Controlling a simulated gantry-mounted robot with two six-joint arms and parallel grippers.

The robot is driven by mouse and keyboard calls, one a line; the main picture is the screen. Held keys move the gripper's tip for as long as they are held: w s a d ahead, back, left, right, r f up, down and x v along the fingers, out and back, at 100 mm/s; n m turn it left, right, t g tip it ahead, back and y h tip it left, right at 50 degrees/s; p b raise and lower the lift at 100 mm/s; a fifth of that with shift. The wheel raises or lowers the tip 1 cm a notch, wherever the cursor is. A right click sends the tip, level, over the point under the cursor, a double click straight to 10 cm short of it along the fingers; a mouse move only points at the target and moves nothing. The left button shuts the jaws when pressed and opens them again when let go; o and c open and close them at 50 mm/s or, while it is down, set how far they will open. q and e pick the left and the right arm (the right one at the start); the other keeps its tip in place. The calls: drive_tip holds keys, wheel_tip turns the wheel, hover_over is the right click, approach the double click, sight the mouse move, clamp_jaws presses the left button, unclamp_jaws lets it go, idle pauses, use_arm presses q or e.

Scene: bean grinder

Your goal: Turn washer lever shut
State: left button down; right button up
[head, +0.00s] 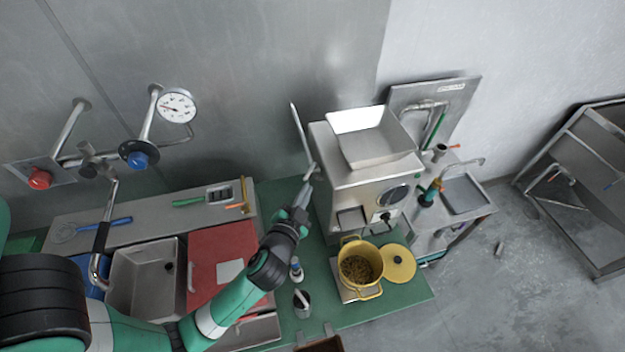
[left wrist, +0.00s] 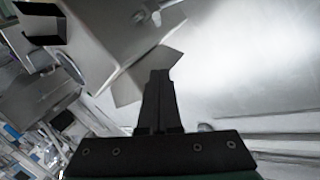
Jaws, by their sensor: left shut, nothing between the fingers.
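A long, thin grey lever (head: 299,128) rises along the left side of the bean grinder (head: 352,185). I cannot tell for sure whether it is the washer lever. My left gripper (head: 305,187) is just below the lever's lower end, beside the grinder's left wall. Its fingers (left wrist: 159,75) are together and empty in the left wrist view. A flat grey piece (left wrist: 128,88) shows just behind the fingertips there; I cannot tell whether they touch it. The grinder's grey body (left wrist: 100,40) fills the upper left of that view. My right gripper is not in view.
A yellow pot (head: 345,262) of beans stands before the grinder, with a yellow lid (head: 398,262) beside it. A bottle (head: 296,270) and a small cup (head: 301,302) stand near my left forearm. A sink (head: 143,280) and red board (head: 212,255) lie left.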

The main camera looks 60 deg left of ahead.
sight(309, 173)
use_arm(q)
drive_tip(key=w+a+f, duration=0.4)
drive_tip(key=a+f, duration=0.1)
drive_tip(key=a, duration=0.3)
drive_tip(key=shift+w+p, duration=0.3)
drive_tip(key=shift+w, duration=0.1)
drive_tip(key=shift+a, duration=0.15)
